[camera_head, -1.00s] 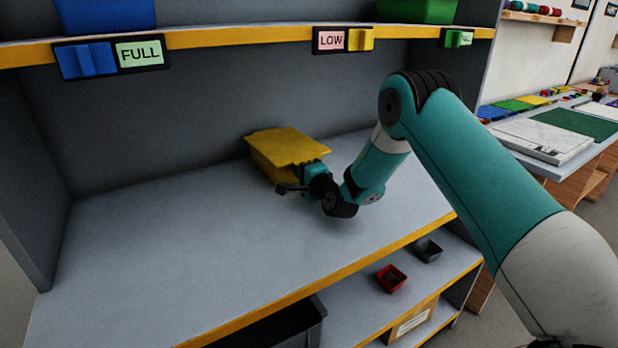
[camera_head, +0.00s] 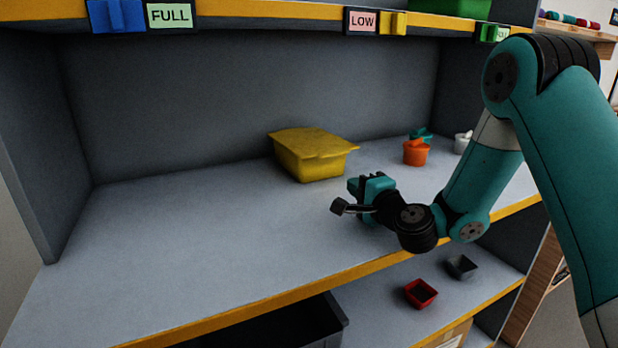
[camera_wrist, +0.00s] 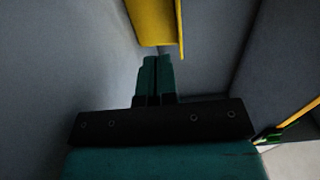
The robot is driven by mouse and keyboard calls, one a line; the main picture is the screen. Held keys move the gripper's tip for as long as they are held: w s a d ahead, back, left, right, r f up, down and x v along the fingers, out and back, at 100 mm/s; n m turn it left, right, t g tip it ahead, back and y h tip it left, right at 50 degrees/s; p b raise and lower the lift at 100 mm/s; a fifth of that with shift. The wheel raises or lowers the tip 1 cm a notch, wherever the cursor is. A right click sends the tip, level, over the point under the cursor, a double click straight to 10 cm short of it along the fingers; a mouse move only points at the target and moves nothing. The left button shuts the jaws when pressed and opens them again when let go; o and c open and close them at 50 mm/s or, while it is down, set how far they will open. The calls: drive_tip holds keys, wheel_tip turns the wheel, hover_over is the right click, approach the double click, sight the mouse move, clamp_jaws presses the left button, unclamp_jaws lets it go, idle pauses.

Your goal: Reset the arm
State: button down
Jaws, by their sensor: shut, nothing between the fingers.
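My gripper (camera_head: 345,200) is shut and empty. It hangs over the grey shelf (camera_head: 180,250), in front of and to the right of the yellow bin (camera_head: 312,160), and apart from it. My arm comes in from the right side of the head view. In the wrist view the two teal fingers of my gripper (camera_wrist: 157,65) lie together, with part of the yellow bin (camera_wrist: 152,22) beyond their tips. The yellow bin sits on the shelf near the back wall, with a yellow top over it.
An orange pot (camera_head: 416,154) and a white pot (camera_head: 463,143) stand at the shelf's back right. A red tray (camera_head: 420,293) and a grey tray (camera_head: 461,266) lie on the lower shelf. An upper shelf edge (camera_head: 260,12) carries FULL and LOW labels. The shelf's left is clear.

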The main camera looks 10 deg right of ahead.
drive_tip(key=s+a+r+n+g+y+p, duration=0.5)
drive_tip(key=s+a+r+n+g+y, duration=0.35)
drive_tip(key=s+a+n, duration=0.45)
drive_tip(key=s+d+r+n+g+h+p, duration=0.1)
drive_tip(key=s+n+g+h, duration=0.3)
drive_tip(key=s, duration=0.7)
drive_tip(key=s+d+r+n+g+h+p, duration=0.2)
drive_tip(key=s+r+n+g+h+p, duration=0.1)
drive_tip(key=s, duration=0.8)
drive_tip(key=shift+s+d+r+n+g+h+p, duration=0.35)
drive_tip(key=shift+r+n+g+h, duration=0.3)
drive_tip(key=shift+n+g, duration=0.5)
